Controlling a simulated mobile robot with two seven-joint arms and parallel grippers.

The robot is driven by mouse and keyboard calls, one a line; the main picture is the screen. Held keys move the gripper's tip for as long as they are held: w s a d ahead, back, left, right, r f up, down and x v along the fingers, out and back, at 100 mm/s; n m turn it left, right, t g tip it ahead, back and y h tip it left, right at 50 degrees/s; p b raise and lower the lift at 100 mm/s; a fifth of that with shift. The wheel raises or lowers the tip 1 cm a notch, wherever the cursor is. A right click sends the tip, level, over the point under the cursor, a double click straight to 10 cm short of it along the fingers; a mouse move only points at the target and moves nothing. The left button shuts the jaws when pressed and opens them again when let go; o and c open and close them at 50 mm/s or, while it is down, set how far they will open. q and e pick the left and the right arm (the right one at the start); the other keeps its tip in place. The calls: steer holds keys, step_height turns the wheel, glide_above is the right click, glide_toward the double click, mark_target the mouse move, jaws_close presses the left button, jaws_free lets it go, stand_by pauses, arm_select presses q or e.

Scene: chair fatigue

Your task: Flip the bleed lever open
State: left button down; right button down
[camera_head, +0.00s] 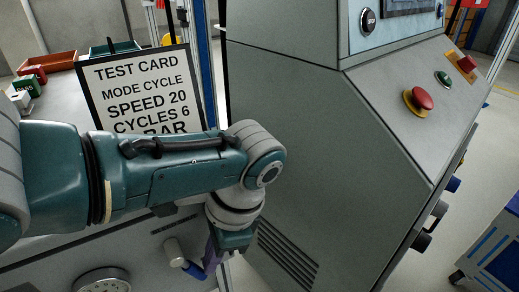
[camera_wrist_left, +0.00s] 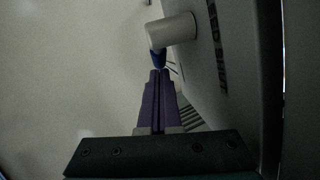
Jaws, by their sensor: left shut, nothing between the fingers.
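The bleed lever (camera_head: 192,270) is a small blue handle on a pale grey cylindrical valve body (camera_head: 174,251) at the bottom of the head view. In the left wrist view the lever (camera_wrist_left: 158,59) hangs just below the end of the grey cylinder (camera_wrist_left: 172,31). My left gripper (camera_head: 208,265) points down beside the lever, on its right. Its purple fingers (camera_wrist_left: 159,72) are together and empty, with the tips at or very close to the lever; I cannot tell if they touch. My forearm hides part of the panel. My right gripper is not in view.
A round gauge (camera_head: 101,281) is left of the valve. A grey cabinet (camera_head: 310,150) with a red button (camera_head: 422,98) and green button (camera_head: 443,78) stands to the right. A test card (camera_head: 140,85) stands behind my arm. Bins (camera_head: 48,63) are at the far left.

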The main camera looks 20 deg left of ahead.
arm_select(q)
steer(key=shift+s+a+f, duration=0.2)
steer(key=shift+s+f, duration=0.05)
steer(key=shift+f, duration=0.15)
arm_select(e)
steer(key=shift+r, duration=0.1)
arm_select(q)
steer(key=shift+s+a+f, duration=0.1)
steer(key=shift+f, duration=0.05)
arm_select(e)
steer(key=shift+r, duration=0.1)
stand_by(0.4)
